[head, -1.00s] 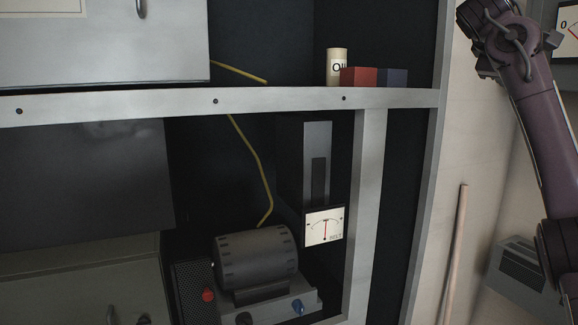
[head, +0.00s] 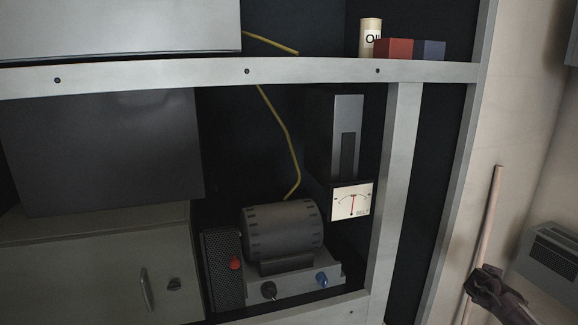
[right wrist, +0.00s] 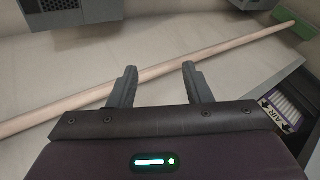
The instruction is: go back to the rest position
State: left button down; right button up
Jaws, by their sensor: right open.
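My right gripper (right wrist: 158,84) is open in the right wrist view, with its two grey fingers apart and nothing between them that it grips. A long pale wooden pole (right wrist: 210,51) passes behind the fingertips there; I cannot tell how far off it is. In the head view part of my right arm (head: 497,297) shows low at the right, in front of the lower part of the same kind of pole (head: 487,225), which leans at the wall. The right fingers cannot be made out in the head view. My left gripper is in no view.
A metal rack (head: 300,70) fills the left and middle. A grey vent box (head: 553,252) is at the right wall.

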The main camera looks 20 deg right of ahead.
jog(key=s+d+f, duration=0.3)
jog(key=s+f, duration=1.1)
jog(key=s, duration=0.2)
jog(key=s+d+f+g+y, duration=0.1)
jog(key=s+f, duration=0.2)
jog(key=s, duration=0.6)
jog(key=s+d+f+g, duration=0.1)
jog(key=s+f, duration=0.2)
jog(key=s, duration=0.6)
jog(key=s+a+f+m+y, duration=0.1)
jog(key=s+a+f+y, duration=0.15)
jog(key=a+f, duration=0.9)
jog(key=s+a+f+y, duration=0.2)
jog(key=s+a+f, duration=0.2)
jog(key=a+f, duration=0.7)
jog(key=s+a+f+m+y, duration=0.1)
jog(key=a+f+y, duration=0.1)
jog(key=a, duration=1.6)
jog(key=s+a+f+m+g+y, duration=0.1)
jog(key=a+f+y, duration=0.1)
jog(key=a, duration=1.6)
jog(key=shift+s+a+f+y, duration=0.3)
jog(key=shift+a+f+y, duration=0.1)
jog(key=shift+y, duration=0.05)
jog(key=shift+c, duration=0.8)
jog(key=shift+s+d, duration=0.1)
jog(key=shift+s, duration=0.05)
jog(key=shift+c, duration=0.2)
